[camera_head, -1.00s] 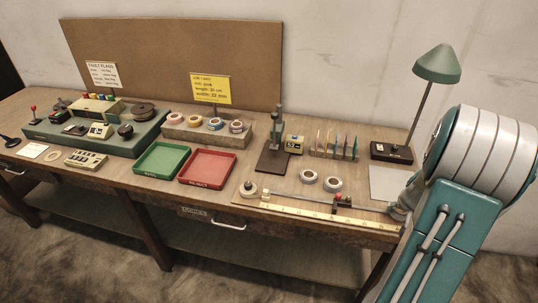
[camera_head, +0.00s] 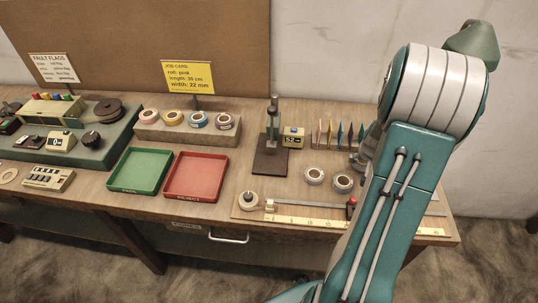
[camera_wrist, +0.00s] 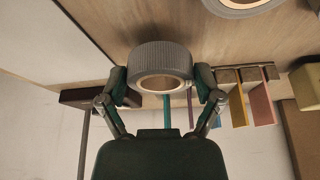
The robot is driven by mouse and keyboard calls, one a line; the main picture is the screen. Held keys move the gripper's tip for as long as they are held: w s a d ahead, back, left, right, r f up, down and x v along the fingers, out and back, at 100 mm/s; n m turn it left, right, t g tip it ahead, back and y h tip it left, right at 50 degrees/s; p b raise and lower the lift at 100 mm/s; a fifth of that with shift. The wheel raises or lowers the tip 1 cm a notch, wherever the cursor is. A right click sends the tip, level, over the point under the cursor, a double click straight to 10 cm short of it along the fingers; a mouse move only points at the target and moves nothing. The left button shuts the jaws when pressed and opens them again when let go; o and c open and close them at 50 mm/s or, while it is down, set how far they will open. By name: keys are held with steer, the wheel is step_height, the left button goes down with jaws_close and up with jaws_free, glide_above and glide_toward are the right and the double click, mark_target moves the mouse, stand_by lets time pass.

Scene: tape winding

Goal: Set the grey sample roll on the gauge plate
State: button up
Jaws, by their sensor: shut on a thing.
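The grey sample roll (camera_wrist: 150,58) is a ribbed grey ring with a tan core. In the wrist view my gripper (camera_wrist: 161,88) is shut on it, one finger on each side. The plate looks empty. My gripper is to the right of it and apart from it.
Two pale rolls (camera_head: 314,176) (camera_head: 342,183) lie between plate and arm. A small yellow display box (camera_head: 293,139) and coloured cards (camera_head: 340,132) stand right of the gauge. A ruler rail (camera_head: 310,222) runs along the front. Red (camera_head: 200,177) and green (camera_head: 141,171) trays are left.

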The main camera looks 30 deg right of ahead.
glide_toward(271, 160)
steer(key=d+f, duration=0.4)
steer(key=f, duration=0.1)
steer(key=shift+d, duration=0.4)
steer(key=w+a, duration=0.2)
steer(key=a, duration=0.1)
steer(key=shift+w+a+f, duration=0.1)
steer(key=shift+w+a, duration=0.05)
steer(key=shift+w, duration=0.05)
steer(key=shift+s+f, duration=0.1)
steer(key=shift+f, duration=0.6)
steer(key=o, duration=0.7)
steer(key=shift+f, duration=0.1)
steer(key=shift+o, duration=0.2)
